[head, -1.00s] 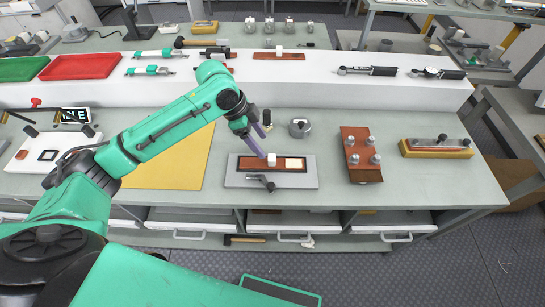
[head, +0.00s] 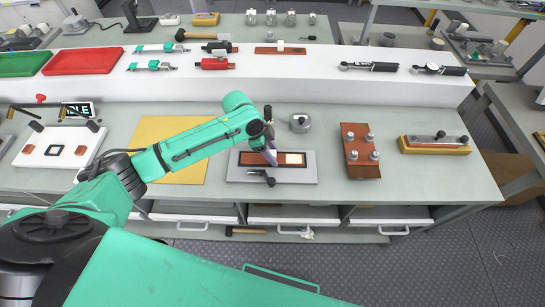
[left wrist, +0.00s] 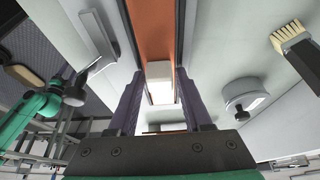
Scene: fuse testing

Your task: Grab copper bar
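A copper-brown bar (head: 258,159) lies flat in a dark-edged slot on a grey base plate (head: 300,176) at the middle of the bench. A pale square (head: 291,158) shows near its right end. In the left wrist view the copper bar (left wrist: 152,28) runs up the middle, with a small white block (left wrist: 160,70) on it. My left gripper (head: 271,157) is down over the bar. Its purple fingers (left wrist: 160,100) stand apart on either side of the bar's line, with no contact visible. My right gripper is not in view.
A black-handled lever (head: 262,177) sits at the plate's front. A round grey weight (head: 300,124) stands behind it. A brown board with metal knobs (head: 360,152) lies to the right. A yellow mat (head: 165,140) lies left, under my arm. The white raised shelf (head: 300,75) runs behind.

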